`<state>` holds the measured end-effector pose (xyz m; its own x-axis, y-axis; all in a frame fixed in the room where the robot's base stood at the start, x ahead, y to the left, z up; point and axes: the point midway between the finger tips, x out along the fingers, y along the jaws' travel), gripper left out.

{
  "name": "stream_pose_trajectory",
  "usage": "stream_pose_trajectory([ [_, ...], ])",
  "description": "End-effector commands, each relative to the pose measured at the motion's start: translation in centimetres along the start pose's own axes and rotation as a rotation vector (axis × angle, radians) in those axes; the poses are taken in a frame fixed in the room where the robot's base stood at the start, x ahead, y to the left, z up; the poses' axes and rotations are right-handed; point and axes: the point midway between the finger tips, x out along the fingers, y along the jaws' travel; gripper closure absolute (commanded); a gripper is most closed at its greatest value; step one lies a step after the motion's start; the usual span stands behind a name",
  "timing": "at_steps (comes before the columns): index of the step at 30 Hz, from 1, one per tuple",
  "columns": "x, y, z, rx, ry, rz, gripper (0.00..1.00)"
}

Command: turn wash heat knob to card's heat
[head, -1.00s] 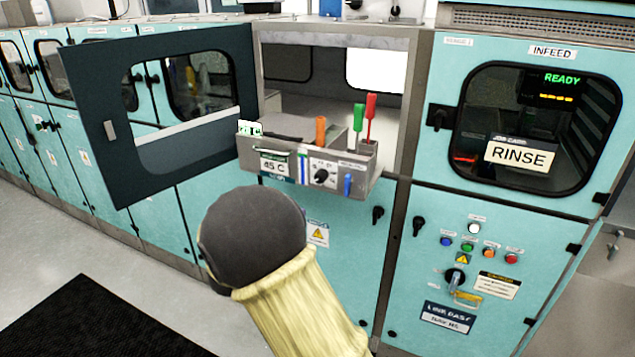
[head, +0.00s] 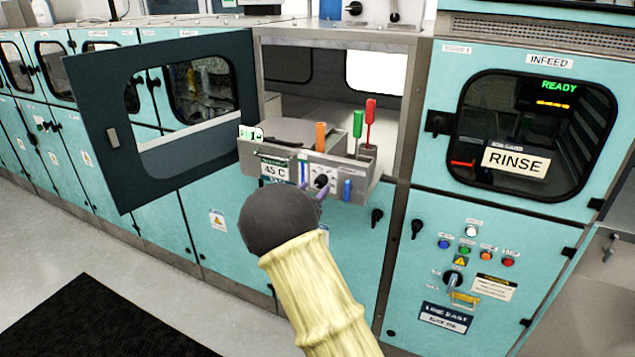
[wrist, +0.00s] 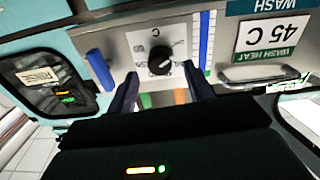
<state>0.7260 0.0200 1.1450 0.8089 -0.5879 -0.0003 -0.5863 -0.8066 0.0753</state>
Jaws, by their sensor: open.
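The wash heat knob (head: 321,181) is a black round dial on the metal module's front panel, and it also shows in the wrist view (wrist: 161,61). Small marks surround it, too small to read surely, and its pointer setting is unclear. The card (head: 273,170) reads 45 C; in the wrist view the card (wrist: 268,36) appears upside down with WASH HEAT. My gripper (wrist: 161,72) is open, with its two dark fingers on either side of the knob; contact cannot be told. In the head view my arm hides most of the gripper.
A blue handle (head: 347,189) stands right of the knob. Orange (head: 320,136), green (head: 358,125) and red (head: 370,112) handles rise from the module. An open dark door (head: 160,115) stands to the left. A RINSE card (head: 515,161) is in the right-hand window.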

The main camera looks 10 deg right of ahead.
Motion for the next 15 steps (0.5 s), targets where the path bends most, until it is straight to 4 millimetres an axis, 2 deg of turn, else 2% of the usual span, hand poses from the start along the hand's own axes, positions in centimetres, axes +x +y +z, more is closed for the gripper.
stream_pose_trajectory([
  [3,1.9,0.1,-0.2,0.000,0.001,0.001,0.48],
  [6,2.9,0.0,-0.1,-0.001,0.001,0.000,0.48],
  [15,3.3,0.0,0.0,0.000,0.000,0.000,0.48],
])
